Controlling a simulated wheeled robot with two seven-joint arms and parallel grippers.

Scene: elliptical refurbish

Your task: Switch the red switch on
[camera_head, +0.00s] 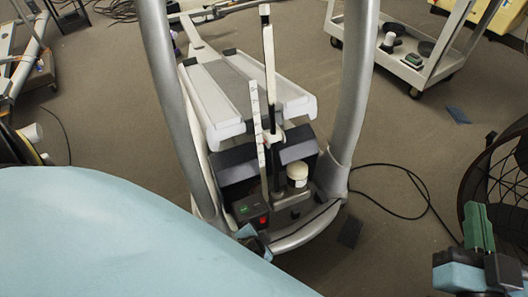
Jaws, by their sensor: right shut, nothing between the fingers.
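The red switch (263,219) is a small red rocker on the dark control panel (250,207) at the low front of the elliptical machine (352,120). Whether it is on or off is too small to tell. A small green mark shows beside it on the panel. My right gripper (480,228) is at the lower right edge, shut and empty, well apart from the switch. A large light blue part of mine fills the lower left. A small grey-blue tip (254,240) pokes out past it just below the switch. It may be my left gripper, mostly hidden.
Curved grey tubes of the machine rise on both sides of the panel. A white round cap (297,174) stands behind it. A black cable (408,192) lies on the floor to the right. A black round caged object (500,185) is at the right edge. A white cart (415,50) stands at the back right.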

